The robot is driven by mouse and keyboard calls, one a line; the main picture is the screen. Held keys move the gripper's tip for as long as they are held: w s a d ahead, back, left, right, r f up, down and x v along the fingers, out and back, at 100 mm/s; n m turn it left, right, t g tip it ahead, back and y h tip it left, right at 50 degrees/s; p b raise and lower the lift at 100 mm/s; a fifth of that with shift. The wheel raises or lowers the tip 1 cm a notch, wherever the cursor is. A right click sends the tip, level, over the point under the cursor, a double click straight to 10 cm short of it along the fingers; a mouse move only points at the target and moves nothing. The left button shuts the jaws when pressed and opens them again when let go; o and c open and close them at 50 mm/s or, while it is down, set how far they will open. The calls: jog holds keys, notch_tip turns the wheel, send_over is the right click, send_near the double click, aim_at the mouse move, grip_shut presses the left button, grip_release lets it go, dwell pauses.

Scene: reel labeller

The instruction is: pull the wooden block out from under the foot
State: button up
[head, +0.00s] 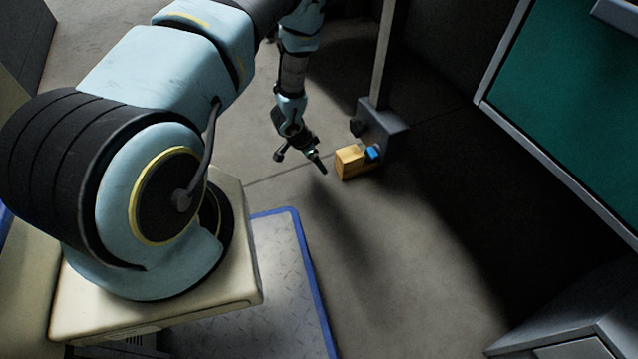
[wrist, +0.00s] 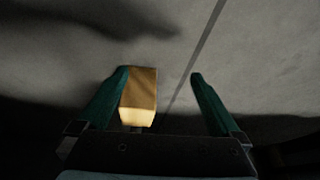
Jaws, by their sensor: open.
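The wooden block (head: 350,160) is light yellow-brown and lies on the floor at the base of a grey post's foot (head: 384,127) in the head view. Whether the foot rests on it is hard to tell. A small blue piece (head: 372,153) sits at its right side. My gripper (head: 322,168) is just left of the block, close to the floor. In the wrist view my gripper (wrist: 160,75) has its two green fingers apart. The block (wrist: 140,95) shows there beside the left finger, on the inner side, with nothing gripped.
A green-panelled cabinet (head: 570,105) stands at the right, with a grey metal box (head: 570,330) at the lower right. A blue-edged metal plate (head: 275,280) lies at the lower middle. The floor in front of the block (head: 390,250) is clear, partly in shadow.

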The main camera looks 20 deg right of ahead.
aim_at(353, 163)
jog(key=shift+m+g, duration=0.4)
jog(key=shift+m, duration=0.1)
jog(key=f, duration=0.1)
jog(key=s+f, duration=0.1)
jog(key=f, duration=0.1)
jog(key=s+f+b, duration=0.1)
jog(key=f, duration=0.1)
jog(key=shift+s+d, duration=0.1)
jog(key=shift+d, duration=0.25)
jog(key=shift+d, duration=0.1)
jog(key=d+b, duration=0.1)
jog(key=d, duration=0.2)
jog(key=w+d+b, duration=0.1)
jog(key=d+b, duration=0.1)
jog(key=d, duration=0.2)
jog(key=w+d+b, duration=0.1)
jog(key=d, duration=0.3)
jog(key=shift+d+f+b, duration=0.1)
jog(key=shift+d+b, duration=0.1)
jog(key=shift+b, duration=0.2)
jog(key=shift+w+d+f+b, duration=0.1)
jog(key=shift+d+f+b, duration=0.25)
jog(key=shift+f+b, duration=0.15)
jog(key=shift+c, duration=0.2)
jog(key=c, duration=1.5)
